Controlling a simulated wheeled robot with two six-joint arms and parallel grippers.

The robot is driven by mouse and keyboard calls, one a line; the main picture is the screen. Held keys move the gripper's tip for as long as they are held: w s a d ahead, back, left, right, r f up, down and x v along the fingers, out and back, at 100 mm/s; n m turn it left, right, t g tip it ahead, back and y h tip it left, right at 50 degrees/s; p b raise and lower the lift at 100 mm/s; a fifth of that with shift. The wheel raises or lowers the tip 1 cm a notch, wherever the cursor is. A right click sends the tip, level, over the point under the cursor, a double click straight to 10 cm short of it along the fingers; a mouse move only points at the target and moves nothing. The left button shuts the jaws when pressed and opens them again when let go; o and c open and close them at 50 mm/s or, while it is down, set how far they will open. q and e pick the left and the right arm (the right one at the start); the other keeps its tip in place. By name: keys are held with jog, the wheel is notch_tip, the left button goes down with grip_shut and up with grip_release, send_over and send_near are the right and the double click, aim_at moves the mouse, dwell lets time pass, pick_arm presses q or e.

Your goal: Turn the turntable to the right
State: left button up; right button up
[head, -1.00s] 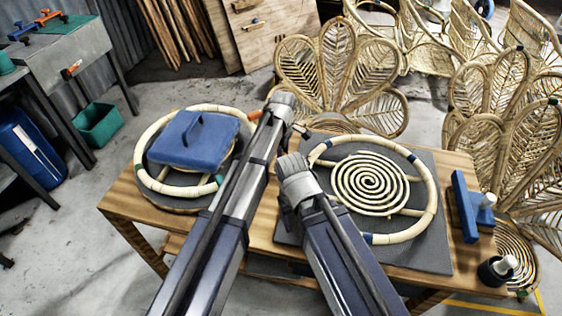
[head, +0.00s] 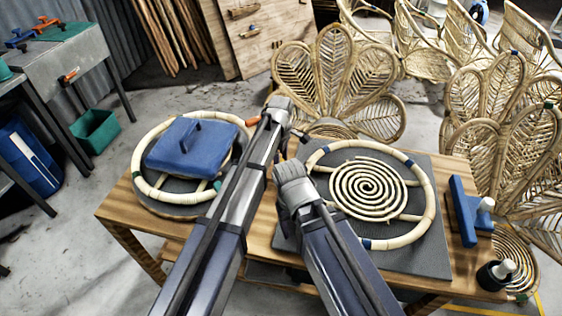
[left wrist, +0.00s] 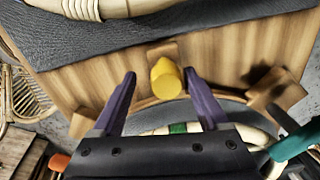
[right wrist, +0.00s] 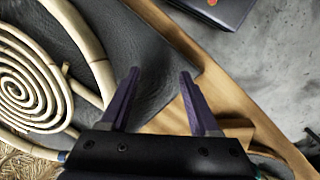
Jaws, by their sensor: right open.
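The turntable (head: 178,183) is a round grey disc on the left of the bench in the head view. A rattan ring (head: 141,150) and a blue square block with a handle (head: 188,150) lie on it. In the left wrist view, my left gripper (left wrist: 159,73) is open, with a yellow peg (left wrist: 165,82) showing between its fingers; I cannot tell whether they touch it. The turntable's edge shows below, partly hidden by the gripper. My right gripper (right wrist: 160,73) is open and empty above the grey mat's edge. In the head view both sets of fingertips are hidden.
A grey mat (head: 430,262) with a rattan spiral (head: 368,188) and ring covers the bench's right part. A blue stand (head: 462,212) and a dark cup (head: 495,273) are at the right edge. Rattan chairs (head: 335,75) stand behind.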

pick_arm(q)
notch_tip(320, 180, up, 8)
jog(key=p, duration=0.8)
jog(key=shift+f, duration=0.1)
pick_arm(e)
notch_tip(320, 180, up, 8)
jog(key=shift+f, duration=0.1)
pick_arm(q)
jog(key=s+a+m, duration=1.3)
jog(key=s+a, duration=0.7)
jog(key=s+d+m+y, duration=0.1)
jog(key=s+d+m, duration=0.3)
jog(key=d, duration=0.7)
jog(key=shift+s, duration=0.85)
